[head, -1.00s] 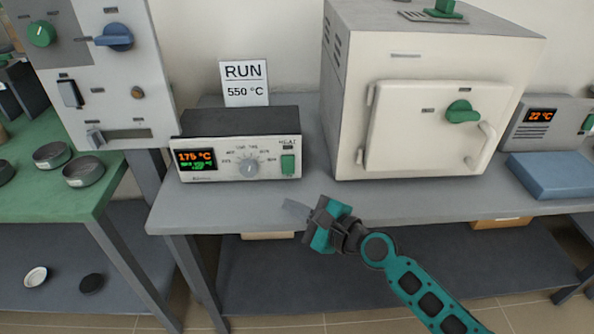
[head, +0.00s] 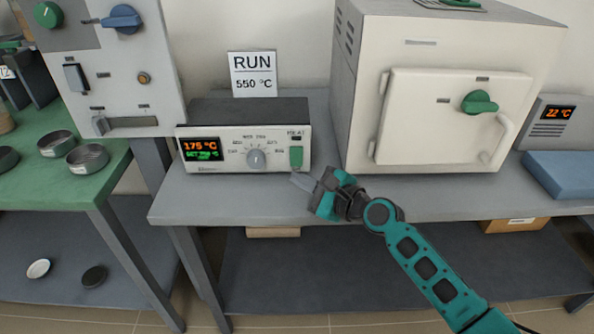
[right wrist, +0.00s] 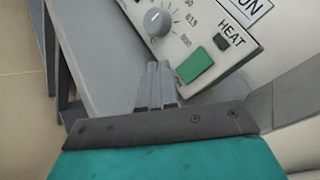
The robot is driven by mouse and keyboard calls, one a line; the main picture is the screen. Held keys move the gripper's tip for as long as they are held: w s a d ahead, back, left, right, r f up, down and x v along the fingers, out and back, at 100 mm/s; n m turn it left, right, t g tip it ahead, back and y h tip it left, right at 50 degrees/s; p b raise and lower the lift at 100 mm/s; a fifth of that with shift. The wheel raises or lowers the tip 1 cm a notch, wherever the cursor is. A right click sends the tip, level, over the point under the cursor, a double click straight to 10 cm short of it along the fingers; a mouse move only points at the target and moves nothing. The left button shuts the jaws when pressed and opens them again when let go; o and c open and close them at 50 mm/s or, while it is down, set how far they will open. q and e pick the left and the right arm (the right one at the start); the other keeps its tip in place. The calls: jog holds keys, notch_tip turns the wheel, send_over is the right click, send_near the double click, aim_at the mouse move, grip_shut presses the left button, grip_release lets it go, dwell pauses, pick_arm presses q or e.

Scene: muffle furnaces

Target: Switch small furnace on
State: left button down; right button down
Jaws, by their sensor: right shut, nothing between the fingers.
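The small furnace's controller (head: 232,171) stands on the grey bench, its display (head: 201,149) lit with 175 °C in orange and a green line below. Its front has a round grey dial (head: 256,159) and a green rocker switch (head: 296,158) under the label HEAT. The switch also shows in the right wrist view (right wrist: 195,66), with a dark small indicator (right wrist: 222,41) beside it. My right gripper (head: 300,181) is shut and empty, its fingertips just below and in front of the switch, apart from it as far as I can tell. My left gripper is out of view.
The white furnace (head: 448,122) with a green door knob stands to the right on the bench (head: 230,207). A sign (head: 252,74) reading RUN 550 °C stands behind the controller. A green table (head: 95,190) with metal dishes and a tall panel (head: 118,75) are at left.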

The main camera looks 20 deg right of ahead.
aim_at(296, 157)
jog(key=shift+w+d+f+b, duration=0.1)
jog(key=shift+w+d+b, duration=0.1)
jog(key=shift+w, duration=0.25)
jog(key=shift+w+d+f+b, duration=0.1)
jog(key=shift+w+b, duration=0.05)
jog(key=shift+w, duration=0.25)
jog(key=shift+w+d, duration=0.1)
jog(key=shift+w, duration=0.3)
jog(key=shift+w, duration=0.1)
dwell(1.1)
jog(key=shift+w+d, duration=0.1)
jog(key=shift+w, duration=0.2)
jog(key=shift+w+d+b, duration=0.1)
jog(key=shift+w+b, duration=0.2)
jog(key=shift+b, duration=0.1)
dwell(0.4)
jog(key=shift+s, duration=0.1)
jog(key=shift+s+a+p, duration=0.25)
jog(key=shift+s+p, duration=0.4)
